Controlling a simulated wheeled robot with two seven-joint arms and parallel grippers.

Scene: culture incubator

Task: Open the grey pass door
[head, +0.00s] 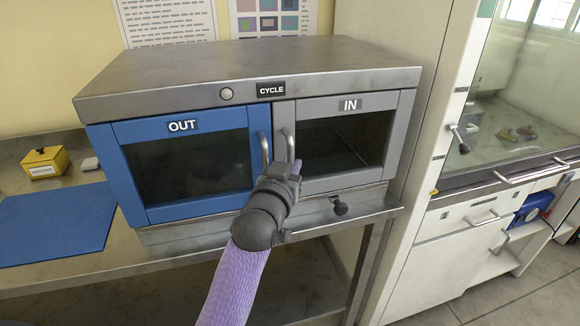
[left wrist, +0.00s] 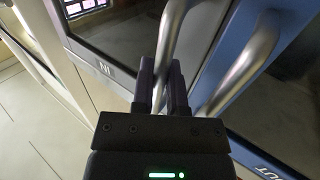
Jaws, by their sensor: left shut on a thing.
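The grey pass door (head: 395,135), labelled IN, is the right one of two glazed doors on a steel pass box. It looks closed in its frame. Its upright bar handle (head: 289,145) is on its left edge; it also shows in the left wrist view (left wrist: 173,35). My left gripper (head: 288,170) is in front of the door's left edge, with its arm crossing below. In the left wrist view its fingers (left wrist: 163,90) are shut on the grey door's handle, one on each side. My right gripper is not in view.
The blue OUT door (head: 129,175) is closed, and its handle (head: 264,148) stands close beside the grey one. A dark knob (head: 340,206) sits below the grey door. A blue mat (head: 55,222) and a yellow box (head: 45,162) lie left. A fume hood stands right.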

